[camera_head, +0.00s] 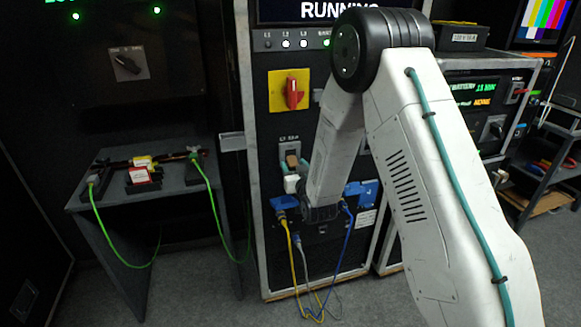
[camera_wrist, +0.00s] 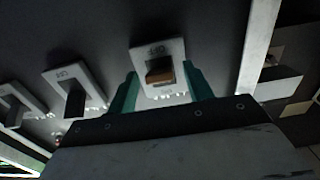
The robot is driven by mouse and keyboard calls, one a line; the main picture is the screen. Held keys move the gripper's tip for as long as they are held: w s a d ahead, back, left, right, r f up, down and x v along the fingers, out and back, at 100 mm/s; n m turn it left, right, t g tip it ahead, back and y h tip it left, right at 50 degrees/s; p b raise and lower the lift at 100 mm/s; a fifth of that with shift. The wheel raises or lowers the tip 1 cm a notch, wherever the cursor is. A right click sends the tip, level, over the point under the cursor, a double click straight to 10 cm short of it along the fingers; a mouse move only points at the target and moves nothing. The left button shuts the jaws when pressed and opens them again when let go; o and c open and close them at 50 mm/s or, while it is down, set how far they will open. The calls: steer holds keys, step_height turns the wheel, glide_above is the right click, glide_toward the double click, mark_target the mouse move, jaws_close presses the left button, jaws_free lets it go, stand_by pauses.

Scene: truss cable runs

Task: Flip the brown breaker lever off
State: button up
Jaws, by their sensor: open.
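The brown breaker lever (camera_wrist: 160,71) sticks out of a light grey breaker plate (camera_wrist: 139,56) in the wrist view. It also shows in the head view (camera_head: 292,161), on the front of the dark rack. My gripper (camera_wrist: 161,77) is open, with one teal finger on each side of the brown lever. The fingertips are close to the plate's lower part; I cannot tell whether they touch it. Nothing is held. In the head view my forearm hides most of the area to the lever's right, and the gripper is hard to make out.
Two more breakers with dark levers (camera_wrist: 75,99) (camera_wrist: 14,112) sit left in the wrist view. A red rotary switch on a yellow plate (camera_head: 290,91) is above the brown lever. Blue connectors with yellow, grey and blue cables (camera_head: 291,240) hang below. A side table (camera_head: 110,195) stands left.

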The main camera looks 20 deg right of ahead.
steer(key=shift+w, duration=0.35)
steer(key=c, duration=1)
steer(key=shift+w+f+t, duration=0.15)
steer(key=shift+f+t, duration=0.3)
steer(key=shift+t, duration=0.65)
steer(key=o, duration=1)
